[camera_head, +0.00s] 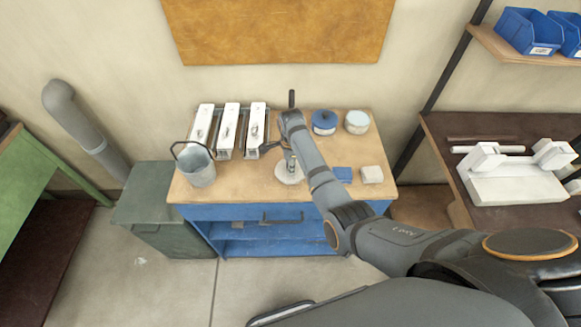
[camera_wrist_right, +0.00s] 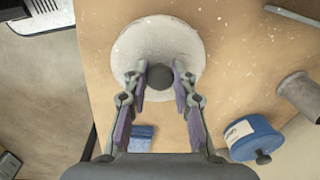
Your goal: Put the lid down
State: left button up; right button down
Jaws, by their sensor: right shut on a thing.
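The lid is a pale, speckled round disc with a dark knob. In the head view the lid (camera_head: 287,176) is at the middle of the bench, partly hidden by my right arm. In the right wrist view the lid (camera_wrist_right: 150,35) is seen from above. My right gripper (camera_wrist_right: 160,77) has its fingers on both sides of the knob and is shut on it. The right gripper (camera_head: 291,160) also shows in the head view, low over the bench top. I cannot tell whether the lid touches the wood. My left gripper is not in view.
On the bench (camera_head: 240,184) stand a grey bucket (camera_head: 199,170), several white profiles (camera_head: 228,130), a blue lidded pot (camera_head: 324,122) and a pale pot (camera_head: 357,122). A blue block (camera_head: 342,174) and a whitish block (camera_head: 372,174) lie right of the lid. Bare wood lies between bucket and lid.

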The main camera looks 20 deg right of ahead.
jog(key=shift+f, duration=0.75)
jog(key=c, duration=1.1)
grip_release()
jog(key=shift+f, duration=0.1)
jog(key=r, duration=0.4)
jog(key=r+b, duration=0.1)
jog(key=r, duration=0.7)
jog(key=shift+s+r, duration=0.15)
jog(key=shift+s, duration=0.25)
